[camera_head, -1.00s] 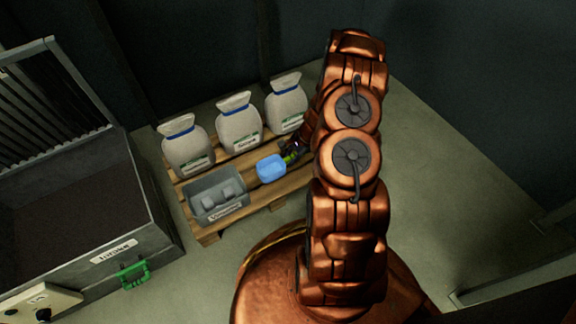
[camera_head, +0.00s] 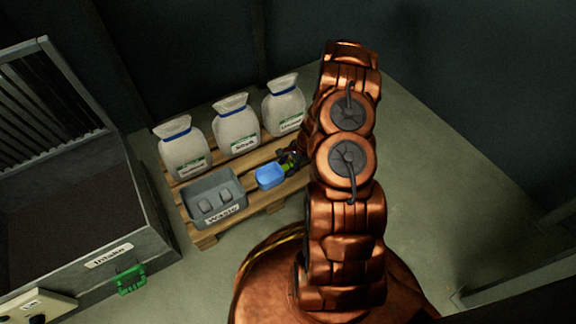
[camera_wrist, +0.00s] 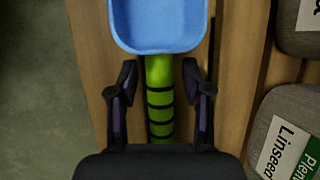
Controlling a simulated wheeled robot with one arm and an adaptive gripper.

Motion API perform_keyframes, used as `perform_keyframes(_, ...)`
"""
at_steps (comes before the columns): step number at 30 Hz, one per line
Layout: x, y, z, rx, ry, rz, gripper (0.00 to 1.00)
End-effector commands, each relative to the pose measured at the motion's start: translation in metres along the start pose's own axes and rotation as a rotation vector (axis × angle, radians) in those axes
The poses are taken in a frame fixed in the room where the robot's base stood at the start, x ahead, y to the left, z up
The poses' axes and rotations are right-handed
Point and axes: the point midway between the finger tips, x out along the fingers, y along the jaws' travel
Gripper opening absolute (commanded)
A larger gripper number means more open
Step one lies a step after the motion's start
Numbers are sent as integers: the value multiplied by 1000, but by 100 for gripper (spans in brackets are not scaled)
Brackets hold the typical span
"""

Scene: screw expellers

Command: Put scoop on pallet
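The scoop has a blue bowl (camera_head: 270,176) and a green handle with dark bands (camera_wrist: 160,100). In the head view it is at the pallet's (camera_head: 262,199) front right part, beside the grey bin. In the wrist view the blue bowl (camera_wrist: 158,25) is above wooden boards (camera_wrist: 235,80); whether it rests fully on them is hard to tell. My gripper (camera_head: 293,157) is at the handle end. In the wrist view my gripper (camera_wrist: 160,78) has one finger on each side of the handle, with a visible gap on both sides, so it is open.
Three tied sacks (camera_head: 236,124) stand along the pallet's back. A grey bin labelled Waste (camera_head: 222,213), holding grey blocks, stands at the pallet's front left. A large intake hopper (camera_head: 110,258) stands at the left. The floor right of my arm (camera_head: 430,170) is clear.

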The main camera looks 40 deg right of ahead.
Motion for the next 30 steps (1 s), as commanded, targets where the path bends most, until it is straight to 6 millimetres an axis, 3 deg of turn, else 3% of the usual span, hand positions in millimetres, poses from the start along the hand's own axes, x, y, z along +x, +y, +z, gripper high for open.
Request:
perform_keyframes(11,-10,-1,1,0,1,-1,50)
perform_keyframes(24,-90,-1,2,1,2,-2,50)
perform_keyframes(30,-114,-1,2,0,0,-1,50)
